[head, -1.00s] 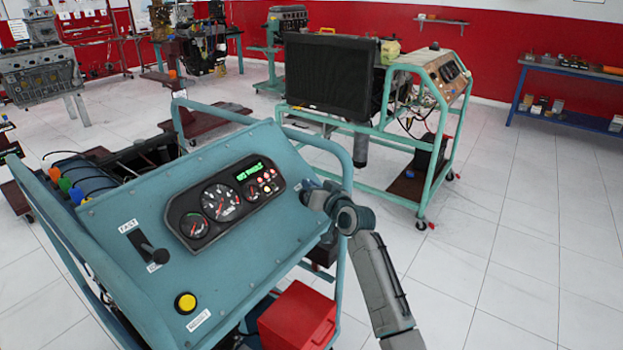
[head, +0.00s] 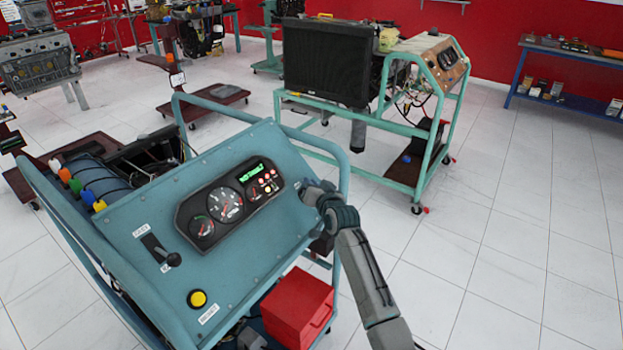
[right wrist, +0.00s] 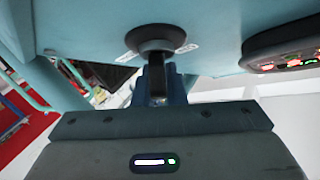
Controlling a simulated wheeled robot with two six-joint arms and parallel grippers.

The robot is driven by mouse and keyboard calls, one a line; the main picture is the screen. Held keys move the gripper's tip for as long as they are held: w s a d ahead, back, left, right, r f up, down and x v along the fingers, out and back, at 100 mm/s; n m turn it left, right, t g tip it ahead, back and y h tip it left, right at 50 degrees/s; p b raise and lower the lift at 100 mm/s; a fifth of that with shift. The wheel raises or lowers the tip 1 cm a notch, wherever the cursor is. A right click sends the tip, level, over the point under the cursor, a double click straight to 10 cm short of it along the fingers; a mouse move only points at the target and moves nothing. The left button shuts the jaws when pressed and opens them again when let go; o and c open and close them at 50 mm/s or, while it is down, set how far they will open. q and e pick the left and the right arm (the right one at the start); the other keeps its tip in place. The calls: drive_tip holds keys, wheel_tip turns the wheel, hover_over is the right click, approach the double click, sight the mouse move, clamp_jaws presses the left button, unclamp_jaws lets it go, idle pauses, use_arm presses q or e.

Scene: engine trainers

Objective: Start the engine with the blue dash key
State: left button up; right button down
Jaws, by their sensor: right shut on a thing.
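The teal engine trainer panel (head: 262,150) tilts up in front of me in the head view. Its black dash cluster (head: 230,204) has gauges, a lit green display and red lamps. My right gripper (head: 314,192) is at the panel's right edge, beside the cluster. In the right wrist view a round black key switch (right wrist: 155,38) sits on the panel, with the blue dash key (right wrist: 172,86) directly below it in my shut right gripper. The key's tip is hidden, so I cannot tell how deep it sits. The head view hides the key. My left gripper is not in view.
A black lever (head: 160,252) and a yellow button (head: 197,299) are on the panel's left and lower parts. A red box (head: 298,308) sits below the panel. A second trainer with a radiator (head: 328,62) stands behind. The floor on the right is clear.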

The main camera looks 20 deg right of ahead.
drive_tip(key=shift+r+m+g+h+p, duration=0.25)
drive_tip(key=shift+m+h+p, duration=0.55)
drive_tip(key=shift+p, duration=0.8)
drive_tip(key=shift+d+f+m+g+h+p, duration=0.25)
drive_tip(key=shift+m+h+p, duration=0.15)
drive_tip(key=shift+m+p, duration=0.3)
drive_tip(key=shift+f+m+g+h, duration=0.25)
drive_tip(key=shift+m+g+h, duration=0.15)
drive_tip(key=shift+m, duration=0.4)
drive_tip(key=shift+s+d+f+m+g+h+b, duration=0.1)
drive_tip(key=shift+m+g+h+b, duration=0.15)
drive_tip(key=shift+m+h+b, duration=0.15)
drive_tip(key=shift+s+d+f+m+g+h+b, duration=0.1)
drive_tip(key=shift+m+g+h+b, duration=0.2)
drive_tip(key=shift+m, duration=0.2)
drive_tip(key=shift+m+g+b, duration=0.25)
drive_tip(key=shift+m+b, duration=0.05)
drive_tip(key=shift+m, duration=0.1)
drive_tip(key=c, duration=1.5)
unclamp_jaws()
drive_tip(key=shift+s+r, duration=0.1)
